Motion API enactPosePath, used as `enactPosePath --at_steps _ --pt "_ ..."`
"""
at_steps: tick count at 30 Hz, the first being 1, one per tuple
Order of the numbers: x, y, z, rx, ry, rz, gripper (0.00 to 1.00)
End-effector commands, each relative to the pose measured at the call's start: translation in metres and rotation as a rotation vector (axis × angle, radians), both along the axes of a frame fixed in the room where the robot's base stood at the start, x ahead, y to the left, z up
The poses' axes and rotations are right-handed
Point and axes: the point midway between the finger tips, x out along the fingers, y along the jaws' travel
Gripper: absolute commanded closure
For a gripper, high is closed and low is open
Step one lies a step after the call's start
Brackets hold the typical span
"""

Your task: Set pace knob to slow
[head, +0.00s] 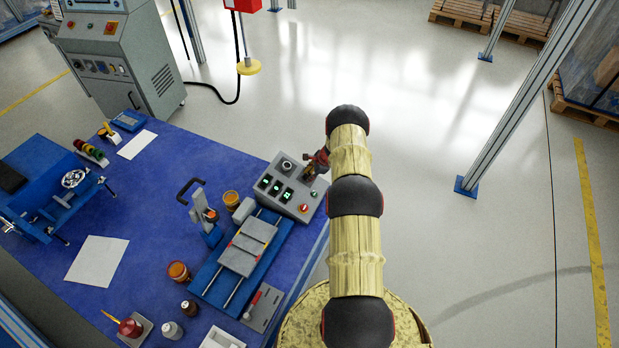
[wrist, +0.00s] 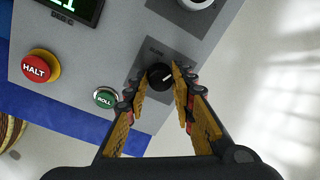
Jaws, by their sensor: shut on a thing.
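The pace knob (wrist: 160,77) is a small black knob with a white pointer line, on a dark plate of the grey control box (wrist: 95,65). The white line points toward the right of that picture. My gripper (wrist: 161,72) has its two yellow-and-black fingers on either side of the knob, closed on it. In the head view, my gripper (head: 315,168) is at the right part of the control box (head: 287,206), and the arm hides part of that area.
A red HALT button (wrist: 37,66) and a green ROLL button (wrist: 105,97) lie left of the knob. The blue table (head: 150,215) holds a sliding fixture (head: 248,248), jars and tools. Open floor (head: 430,130) lies beyond the table's right edge.

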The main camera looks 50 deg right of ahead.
Motion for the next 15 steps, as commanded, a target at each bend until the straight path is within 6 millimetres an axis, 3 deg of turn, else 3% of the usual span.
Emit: enactPosePath --at_steps 15 --pt "-0.0001 -0.0011 -0.0046 -0.173 -0.052 0.446 1.0"
